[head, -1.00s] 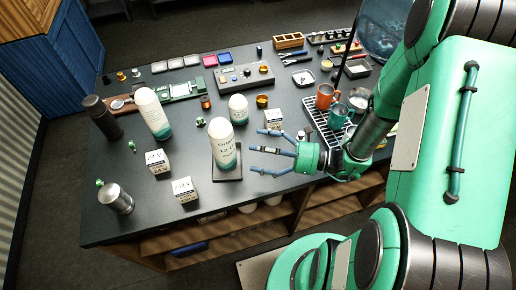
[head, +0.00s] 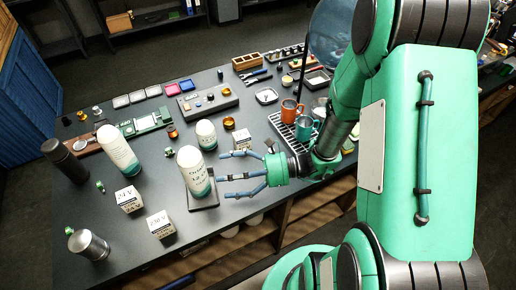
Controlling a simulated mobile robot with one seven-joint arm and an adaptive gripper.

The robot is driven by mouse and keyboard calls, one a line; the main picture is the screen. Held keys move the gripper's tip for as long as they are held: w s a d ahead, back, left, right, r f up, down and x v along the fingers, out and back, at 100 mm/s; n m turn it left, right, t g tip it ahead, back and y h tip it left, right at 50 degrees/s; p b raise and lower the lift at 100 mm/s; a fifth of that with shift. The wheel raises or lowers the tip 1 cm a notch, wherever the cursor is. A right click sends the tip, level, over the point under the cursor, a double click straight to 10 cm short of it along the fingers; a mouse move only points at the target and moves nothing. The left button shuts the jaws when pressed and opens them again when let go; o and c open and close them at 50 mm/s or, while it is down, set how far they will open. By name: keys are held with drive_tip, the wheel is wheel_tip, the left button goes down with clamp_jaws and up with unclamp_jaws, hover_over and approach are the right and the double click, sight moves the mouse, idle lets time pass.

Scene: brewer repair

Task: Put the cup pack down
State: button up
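I cannot tell for sure which thing is the cup pack. A white cylinder with a teal base and dark lettering (head: 195,172) stands upright on a dark square pad (head: 205,203) near the table's front edge. My gripper (head: 228,174) is just right of it, with its fingers spread and pointing left at it. The fingers are open with nothing between them, and a small gap seems to separate them from the cylinder. Two similar white cylinders stand upright behind it, a tall one (head: 118,152) at left and a small one (head: 206,135).
White labelled boxes stand at front left (head: 129,199), front (head: 160,224) and behind my gripper (head: 242,140). A metal canister (head: 88,245) and a dark cylinder (head: 64,161) stand at left. An orange mug (head: 290,110) and teal mug (head: 304,128) are on a rack at right.

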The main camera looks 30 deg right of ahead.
drive_tip(key=s+a+r+n+g+h, duration=0.2)
drive_tip(key=s+r+n+g+h, duration=0.45)
drive_tip(key=s+n, duration=0.45)
drive_tip(key=d+r+n+t+h, duration=0.3)
drive_tip(key=d+r+n+h, duration=0.1)
drive_tip(key=r, duration=0.3)
drive_tip(key=w+d+r+n+t+h, duration=0.1)
drive_tip(key=d+r+n+t+h, duration=0.2)
drive_tip(key=d+r+n+h, duration=0.2)
wheel_tip(320, 180, up, 2)
drive_tip(key=shift+w+d+r+n, duration=0.25)
drive_tip(key=shift+d+n, duration=0.25)
drive_tip(key=shift+d, duration=0.15)
idle(4.9)
